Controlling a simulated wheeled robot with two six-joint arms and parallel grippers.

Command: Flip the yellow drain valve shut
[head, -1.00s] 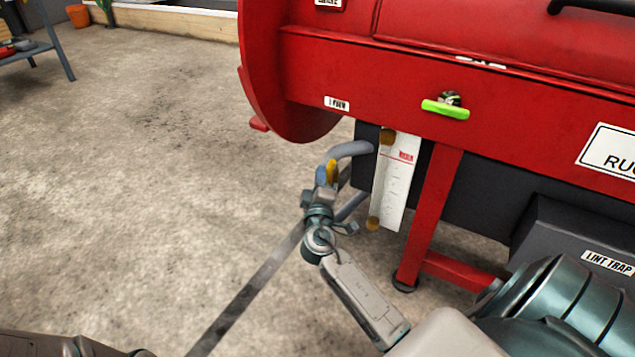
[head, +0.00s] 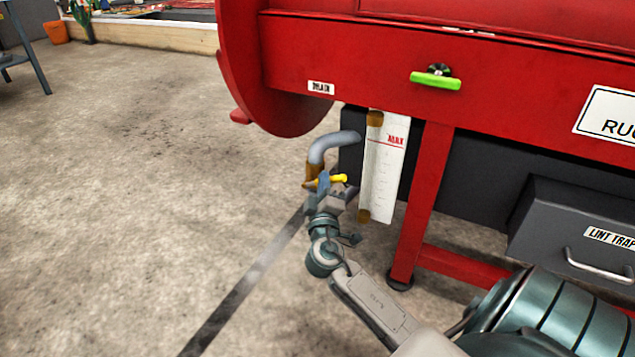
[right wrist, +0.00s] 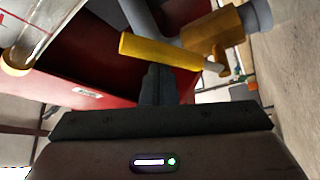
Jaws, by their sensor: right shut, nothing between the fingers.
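The yellow drain valve handle (head: 332,181) sits on a brass valve body (head: 314,172) below the bent grey pipe, at the left end of the red machine. In the head view the handle lies roughly level, crosswise to the pipe's downward run. In the right wrist view the handle (right wrist: 160,52) stretches across the upper middle, beside the brass body (right wrist: 214,30). My right gripper (head: 327,192) is shut and empty, right at the handle. Its dark fingers (right wrist: 156,82) end just under the handle in the wrist view; I cannot tell if they touch. My left gripper is out of view.
A clear gauge tube on a white scale board (head: 383,168) hangs just right of the valve. A red leg (head: 424,205) and the lint trap drawer (head: 575,235) are further right. A green handle (head: 435,81) is above. The floor at left is clear.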

